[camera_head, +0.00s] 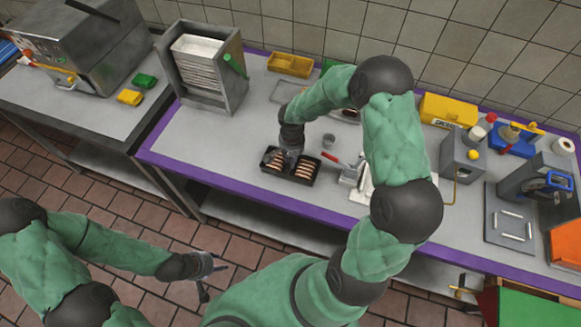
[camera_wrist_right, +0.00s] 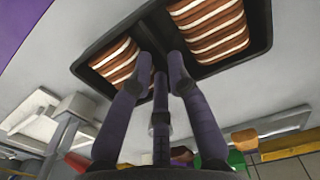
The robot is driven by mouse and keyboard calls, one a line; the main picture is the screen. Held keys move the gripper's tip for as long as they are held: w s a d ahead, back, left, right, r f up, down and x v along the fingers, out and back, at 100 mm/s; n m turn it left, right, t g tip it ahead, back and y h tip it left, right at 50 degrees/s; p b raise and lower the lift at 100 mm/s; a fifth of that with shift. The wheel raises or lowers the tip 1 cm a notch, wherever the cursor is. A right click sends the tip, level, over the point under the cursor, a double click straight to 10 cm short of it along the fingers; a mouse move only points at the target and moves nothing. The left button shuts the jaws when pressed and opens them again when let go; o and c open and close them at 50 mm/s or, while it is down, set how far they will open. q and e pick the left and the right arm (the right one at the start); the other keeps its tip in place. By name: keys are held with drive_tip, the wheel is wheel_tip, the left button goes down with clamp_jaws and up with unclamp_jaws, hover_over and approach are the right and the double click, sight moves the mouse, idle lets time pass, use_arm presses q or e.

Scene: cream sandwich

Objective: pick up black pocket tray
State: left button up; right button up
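The black pocket tray (camera_head: 285,177) lies on the grey counter in the head view, with striped brown-and-cream pieces in its pockets. In the right wrist view the tray (camera_wrist_right: 262,38) fills the upper part, with two filled pockets either side of a black divider. My right gripper (camera_head: 291,160) points down at the tray's middle. Its fingers (camera_wrist_right: 160,68) reach to the divider between the pockets. Whether they press on it is hidden. My left gripper (camera_head: 212,277) hangs over the tiled floor, away from the counter, with its fingers apart and empty.
A yellow tray (camera_head: 290,65) stands at the back and a metal dispenser (camera_head: 205,70) at the back left. The counter left of the tray is clear.

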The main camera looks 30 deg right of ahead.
wheel_tip(320, 180, down, 4)
drive_tip(key=shift+w+f, duration=0.15)
drive_tip(key=shift+f, duration=0.05)
clamp_jaws()
drive_tip(key=shift+r, duration=0.15)
